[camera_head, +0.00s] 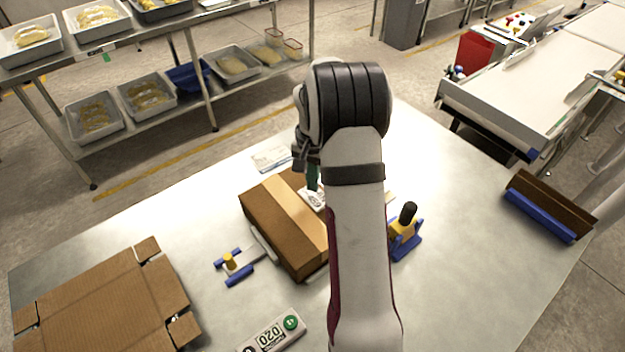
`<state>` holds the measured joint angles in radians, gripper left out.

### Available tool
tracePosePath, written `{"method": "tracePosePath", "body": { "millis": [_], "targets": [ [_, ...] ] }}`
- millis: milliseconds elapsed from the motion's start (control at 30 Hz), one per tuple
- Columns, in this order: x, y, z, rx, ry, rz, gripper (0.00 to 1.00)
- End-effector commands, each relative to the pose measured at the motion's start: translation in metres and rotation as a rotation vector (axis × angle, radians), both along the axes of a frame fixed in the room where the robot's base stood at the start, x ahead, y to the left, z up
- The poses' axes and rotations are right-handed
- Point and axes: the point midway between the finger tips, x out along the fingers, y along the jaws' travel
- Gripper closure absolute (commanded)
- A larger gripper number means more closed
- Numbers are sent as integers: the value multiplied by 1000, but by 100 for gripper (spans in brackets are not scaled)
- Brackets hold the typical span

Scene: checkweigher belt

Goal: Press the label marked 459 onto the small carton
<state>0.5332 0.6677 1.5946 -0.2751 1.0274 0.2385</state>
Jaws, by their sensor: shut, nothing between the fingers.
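A brown carton (280,225) with a lighter strip of tape along its top sits near the middle of the steel table (470,220). A white label with dark print (313,199) shows on the carton's top, partly hidden by my arm; its number is too small to read. My gripper (312,184) points down at this label, with its green fingertips shut and at or just above it. I cannot tell whether they touch. My arm hides the carton's right part. A white printed sheet (270,158) lies behind the carton.
Blue-and-yellow fixtures stand left (232,265) and right (405,235) of the carton. A brown-and-blue piece (548,205) lies far right. The table's right side is mostly clear.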

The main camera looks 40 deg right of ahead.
Motion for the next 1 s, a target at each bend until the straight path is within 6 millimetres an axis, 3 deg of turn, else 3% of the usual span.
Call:
{"method": "tracePosePath", "body": {
  "millis": [1000],
  "targets": [
    [0, 0, -16, 1, 1, 0, 100]
  ]
}}
